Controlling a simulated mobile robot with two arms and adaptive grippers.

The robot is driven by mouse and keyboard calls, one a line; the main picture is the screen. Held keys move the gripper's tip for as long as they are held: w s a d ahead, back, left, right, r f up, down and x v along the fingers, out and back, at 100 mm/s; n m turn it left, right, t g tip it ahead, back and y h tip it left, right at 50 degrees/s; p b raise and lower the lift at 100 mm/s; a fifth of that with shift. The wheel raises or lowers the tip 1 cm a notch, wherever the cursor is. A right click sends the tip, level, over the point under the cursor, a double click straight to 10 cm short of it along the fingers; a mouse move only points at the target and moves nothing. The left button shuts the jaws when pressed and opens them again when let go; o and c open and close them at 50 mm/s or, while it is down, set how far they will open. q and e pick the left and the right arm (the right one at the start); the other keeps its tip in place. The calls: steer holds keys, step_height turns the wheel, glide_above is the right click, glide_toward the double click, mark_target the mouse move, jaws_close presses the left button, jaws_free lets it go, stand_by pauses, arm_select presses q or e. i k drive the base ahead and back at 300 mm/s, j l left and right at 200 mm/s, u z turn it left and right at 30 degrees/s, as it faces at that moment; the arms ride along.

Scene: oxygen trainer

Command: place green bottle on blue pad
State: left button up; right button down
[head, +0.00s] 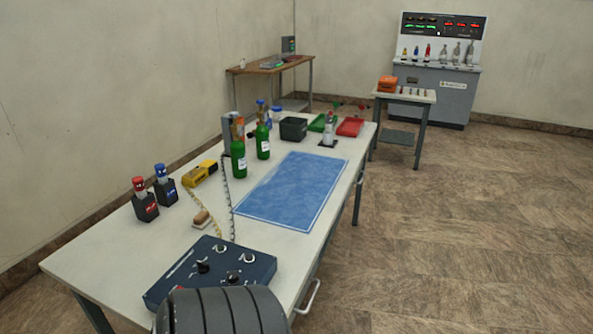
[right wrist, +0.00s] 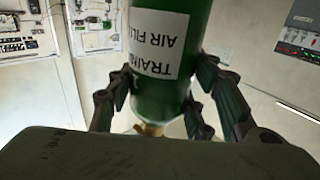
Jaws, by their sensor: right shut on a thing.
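My right gripper (right wrist: 158,95) is shut on a green bottle (right wrist: 168,98) in the right wrist view. The bottle has a white label with upside-down lettering and a brass-coloured end low in the picture. The fingers press on both sides of it. Neither gripper shows in the head view, and I cannot see the held bottle there. The blue pad (head: 292,190) lies flat on the white table with nothing on it. Two other green bottles, a nearer one (head: 238,160) and a farther one (head: 263,142), stand upright beyond the pad's left edge.
A dark control box (head: 212,272) sits at the table's near end. A dark bin (head: 293,129) and red tray (head: 350,127) stand behind the pad.

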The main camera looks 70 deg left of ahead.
mark_target(300, 178)
steer(key=i+j+u, duration=0.1)
steer(key=i+u, duration=0.15)
steer(key=u, duration=0.2)
steer(key=i+u, duration=0.25)
steer(key=u, duration=0.2)
steer(key=i+u, duration=0.25)
steer(key=u, duration=0.2)
steer(key=i+l+u, duration=0.15)
steer(key=u, duration=0.3)
steer(key=i+u, duration=0.1)
steer(key=u, duration=0.3)
steer(key=i+u, duration=0.1)
steer(key=u, duration=0.7)
steer(key=i+l+u, duration=0.15)
steer(key=u, duration=0.25)
steer(key=l+u, duration=0.1)
steer(key=u, duration=0.3)
steer(key=i, duration=0.05)
